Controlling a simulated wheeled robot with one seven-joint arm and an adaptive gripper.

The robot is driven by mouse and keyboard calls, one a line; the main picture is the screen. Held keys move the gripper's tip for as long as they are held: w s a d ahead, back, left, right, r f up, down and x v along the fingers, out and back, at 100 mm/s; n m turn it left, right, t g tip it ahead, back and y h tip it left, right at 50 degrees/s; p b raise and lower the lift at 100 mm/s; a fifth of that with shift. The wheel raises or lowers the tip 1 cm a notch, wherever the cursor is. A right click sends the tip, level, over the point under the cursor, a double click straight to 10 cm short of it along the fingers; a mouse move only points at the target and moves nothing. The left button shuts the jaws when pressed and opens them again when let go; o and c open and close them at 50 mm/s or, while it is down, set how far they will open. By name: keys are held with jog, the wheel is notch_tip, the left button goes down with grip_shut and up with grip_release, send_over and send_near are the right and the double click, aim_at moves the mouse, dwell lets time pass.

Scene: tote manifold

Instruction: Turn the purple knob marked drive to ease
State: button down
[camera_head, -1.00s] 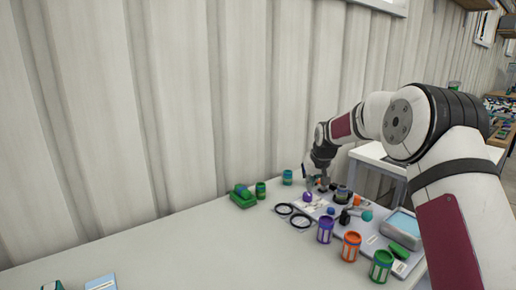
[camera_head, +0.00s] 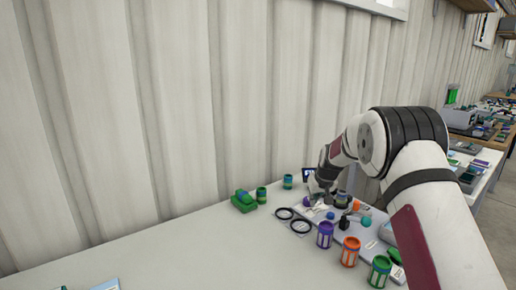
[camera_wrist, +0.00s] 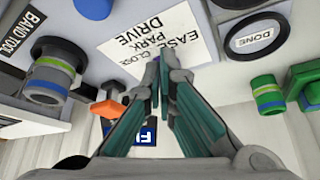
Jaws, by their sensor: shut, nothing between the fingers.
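The purple knob (camera_head: 307,201) is a small round shape at the far left of the grey panel in the head view. In the wrist view a white label (camera_wrist: 150,32) reads ease, park and drive, with close below, upside down. My gripper (camera_wrist: 160,76) has its fingertips together in front of this label, with nothing seen between them. In the head view my gripper (camera_head: 322,193) is low over the panel, just right of the purple knob. I cannot tell whether it touches the knob. The knob is not clear in the wrist view, and the fingers may hide it.
A banded grey cylinder (camera_wrist: 50,75) stands by the band tool label. A ring marked done (camera_wrist: 256,38) and a green canister (camera_wrist: 268,94) are at the right. Purple (camera_head: 325,234), orange (camera_head: 350,251) and green (camera_head: 380,271) cups stand along the panel's front.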

jog(key=shift+f, duration=0.55)
jog(key=shift+w+a+b, duration=0.1)
jog(key=shift+w+b, duration=0.15)
jog(key=shift+b, duration=0.2)
dwell(0.4)
jog(key=shift+a+b, duration=0.1)
jog(key=shift+b, duration=0.2)
jog(key=shift+s+a+b, duration=0.1)
jog(key=shift+a+b, duration=0.35)
jog(key=shift+b, duration=0.55)
dwell(0.5)
jog(key=shift+s, duration=0.4)
notch_tip(320, 180, up, 6)
jog(key=p, duration=0.2)
jog(key=shift+r, duration=0.1)
dwell(0.3)
